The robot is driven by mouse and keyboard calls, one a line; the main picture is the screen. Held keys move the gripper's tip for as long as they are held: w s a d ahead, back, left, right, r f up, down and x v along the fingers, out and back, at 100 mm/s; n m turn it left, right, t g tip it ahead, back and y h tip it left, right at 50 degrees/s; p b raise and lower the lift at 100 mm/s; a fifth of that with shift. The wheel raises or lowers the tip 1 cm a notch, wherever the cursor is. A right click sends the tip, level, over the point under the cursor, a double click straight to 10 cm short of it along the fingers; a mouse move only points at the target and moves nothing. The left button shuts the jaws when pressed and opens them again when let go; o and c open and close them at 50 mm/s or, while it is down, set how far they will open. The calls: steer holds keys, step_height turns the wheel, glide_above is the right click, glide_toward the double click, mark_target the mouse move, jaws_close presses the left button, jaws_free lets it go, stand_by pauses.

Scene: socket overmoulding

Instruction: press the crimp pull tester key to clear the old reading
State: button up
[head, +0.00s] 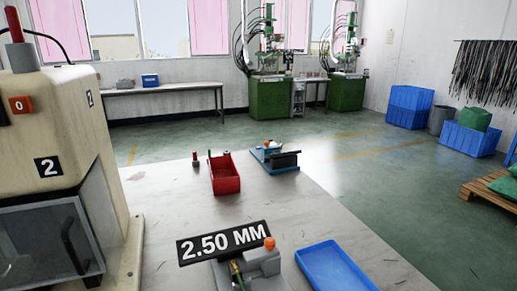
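No label marks the crimp pull tester in the head view. A small blue-based device (275,157) with a dark block on it stands on the far part of the pale bench; it may be the tester. Its key and any reading are too small to make out. Nearer, at the bottom, a grey fixture (262,264) with an orange knob stands by a black sign (223,243) reading "2.50 MM". My gripper is not in view.
A cream machine (45,120) marked 2 fills the left side. A red bin (224,175) and small red-topped item (195,159) sit on the bench (165,210). A blue tray (335,268) lies at front right. The bench middle is clear.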

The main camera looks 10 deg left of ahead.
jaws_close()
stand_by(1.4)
